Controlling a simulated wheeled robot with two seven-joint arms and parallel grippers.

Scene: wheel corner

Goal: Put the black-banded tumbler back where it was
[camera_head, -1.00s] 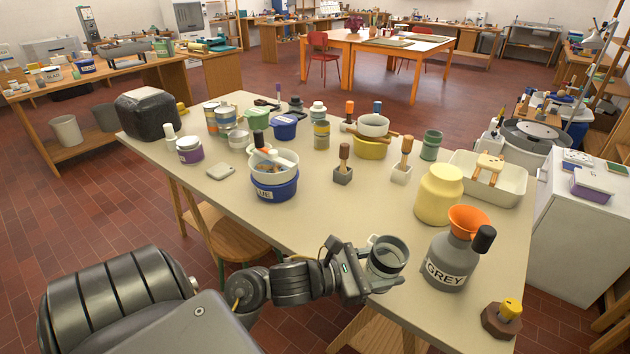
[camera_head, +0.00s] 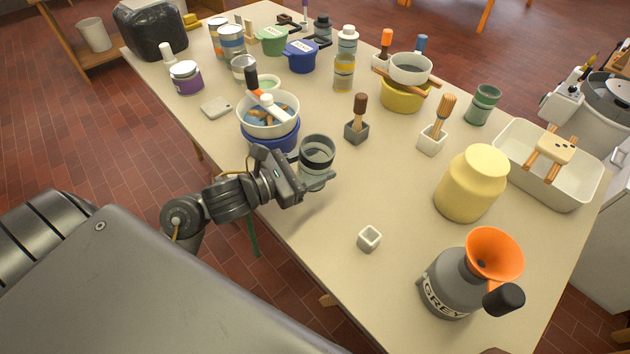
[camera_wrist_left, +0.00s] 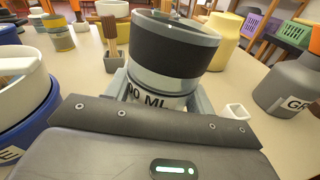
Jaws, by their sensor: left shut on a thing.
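The black-banded tumbler (camera_head: 317,152) is in my left gripper (camera_head: 305,172), near the table's front edge. It has a grey rim, a wide black band and a clear lower part. In the left wrist view the tumbler (camera_wrist_left: 176,50) stands close in front of the camera, tilted in the picture, with "ML" lettering low on its side. The gripper's fingers (camera_wrist_left: 162,95) are shut around its lower part. I cannot tell whether its base touches the table. My right gripper is not in view.
A blue tub with a white bowl (camera_head: 268,115) stands just left of the tumbler. A small white cup (camera_head: 369,239), a yellow jar (camera_head: 472,183) and a grey jug with an orange funnel (camera_head: 460,280) stand to the right. The table (camera_head: 335,215) is bare between the tumbler and the white cup.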

